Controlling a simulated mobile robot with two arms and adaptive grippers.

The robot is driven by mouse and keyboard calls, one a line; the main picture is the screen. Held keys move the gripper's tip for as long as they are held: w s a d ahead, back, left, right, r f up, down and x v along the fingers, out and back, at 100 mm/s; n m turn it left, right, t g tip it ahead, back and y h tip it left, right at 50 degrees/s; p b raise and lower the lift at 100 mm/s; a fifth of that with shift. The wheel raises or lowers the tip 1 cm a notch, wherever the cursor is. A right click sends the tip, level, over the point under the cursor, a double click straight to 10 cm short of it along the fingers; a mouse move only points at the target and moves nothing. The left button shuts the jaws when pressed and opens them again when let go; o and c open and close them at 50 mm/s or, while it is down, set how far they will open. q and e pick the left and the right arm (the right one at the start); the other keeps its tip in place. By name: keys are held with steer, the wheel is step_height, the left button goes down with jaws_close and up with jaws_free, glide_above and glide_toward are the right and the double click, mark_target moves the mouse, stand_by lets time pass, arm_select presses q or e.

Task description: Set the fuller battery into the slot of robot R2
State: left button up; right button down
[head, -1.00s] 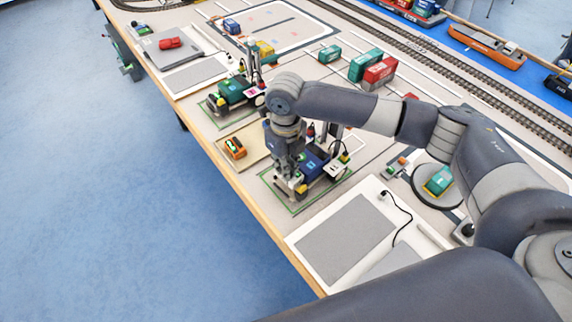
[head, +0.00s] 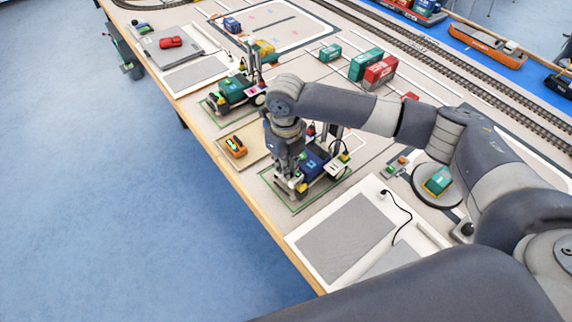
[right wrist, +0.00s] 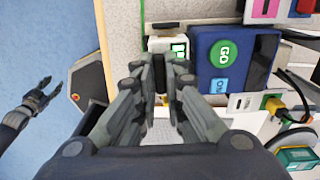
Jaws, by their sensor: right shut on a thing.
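My right gripper (head: 292,184) points down at the front end of a small blue robot (head: 313,160) on a green-outlined pad. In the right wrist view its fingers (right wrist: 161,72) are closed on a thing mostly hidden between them. A white face with green bars (right wrist: 180,48), seemingly a battery, shows at the fingertips, beside the robot's blue body (right wrist: 235,60) with its green GO button. I cannot tell whether it sits in the slot, and no R2 label is readable. An orange battery-like block (head: 236,147) with a green mark lies on a tan pad. My left gripper (right wrist: 50,91) is open and empty over the floor.
A green robot (head: 232,91) stands farther back along the table edge. A grey panel (head: 345,238) and a black cable (head: 403,222) lie nearer. A teal block (head: 438,181) sits on a round plate to the right. Containers (head: 380,72) and rails are behind.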

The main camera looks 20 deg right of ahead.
steer(key=shift+f, duration=0.6)
steer(key=shift+f, duration=0.2)
stand_by(0.6)
steer(key=shift+f, duration=0.75)
stand_by(1.3)
steer(key=c, duration=1.6)
jaws_free()
step_height(320, 180, up, 12)
steer(key=shift+a, duration=0.1)
